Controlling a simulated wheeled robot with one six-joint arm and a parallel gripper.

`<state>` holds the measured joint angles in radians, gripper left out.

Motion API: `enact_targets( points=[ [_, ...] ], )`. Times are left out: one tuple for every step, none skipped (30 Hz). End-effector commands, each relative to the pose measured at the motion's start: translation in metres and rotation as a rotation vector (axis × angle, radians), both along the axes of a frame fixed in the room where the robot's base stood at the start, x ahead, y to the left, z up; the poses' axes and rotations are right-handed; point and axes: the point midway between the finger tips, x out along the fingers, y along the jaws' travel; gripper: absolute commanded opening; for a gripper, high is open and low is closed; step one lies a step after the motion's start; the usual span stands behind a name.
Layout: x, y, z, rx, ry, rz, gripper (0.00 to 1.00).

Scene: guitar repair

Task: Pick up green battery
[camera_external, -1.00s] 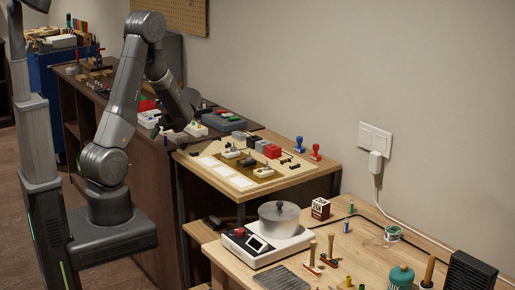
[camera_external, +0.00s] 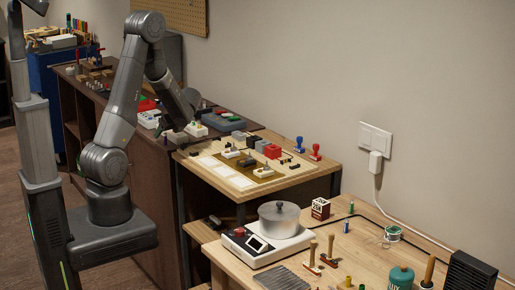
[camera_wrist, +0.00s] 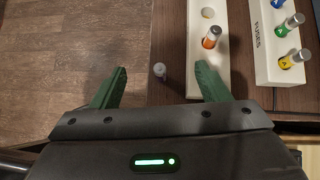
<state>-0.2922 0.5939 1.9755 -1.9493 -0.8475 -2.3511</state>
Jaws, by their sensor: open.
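My gripper (camera_wrist: 160,82) is open, with its two green fingers apart and nothing held between them. In the wrist view, a small grey cylinder (camera_wrist: 159,70) stands on the brown surface between the fingertips.
A white block (camera_wrist: 208,70) beside my right finger holds an orange-and-silver cylinder (camera_wrist: 211,37). The fuse holder also carries blue (camera_wrist: 294,21) and yellow (camera_wrist: 292,60) cylinders. Bare brown floor (camera_wrist: 70,45) shows at left.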

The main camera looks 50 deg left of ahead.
Motion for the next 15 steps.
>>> enact_targets(
  points=[
    [0.0,0.0,0.0,0.0,0.0,0.0,0.59],
    [0.0,0.0,0.0,0.0,0.0,0.0,0.53],
    [0.0,0.0,0.0,0.0,0.0,0.0,0.45],
    [0.0,0.0,0.0,0.0,0.0,0.0,0.39],
    [0.0,0.0,0.0,0.0,0.0,0.0,0.39],
    [0.0,0.0,0.0,0.0,0.0,0.0,0.39],
    [0.0,0.0,0.0,0.0,0.0,0.0,0.39],
    [0.0,0.0,0.0,0.0,0.0,0.0,0.39],
    [0.0,0.0,0.0,0.0,0.0,0.0,0.39],
    [0.0,0.0,0.0,0.0,0.0,0.0,0.39],
    [0.0,0.0,0.0,0.0,0.0,0.0,0.39],
    [0.0001,0.0,0.0004,0.0,0.0,0.0,0.39],
    [0.0001,0.0001,0.0012,0.0,-0.001,0.001,0.39],
    [0.0003,0.0,0.0027,0.001,-0.001,0.0,0.39],
    [0.0005,0.0001,0.0057,0.001,-0.003,0.0,0.39]
  ],
)
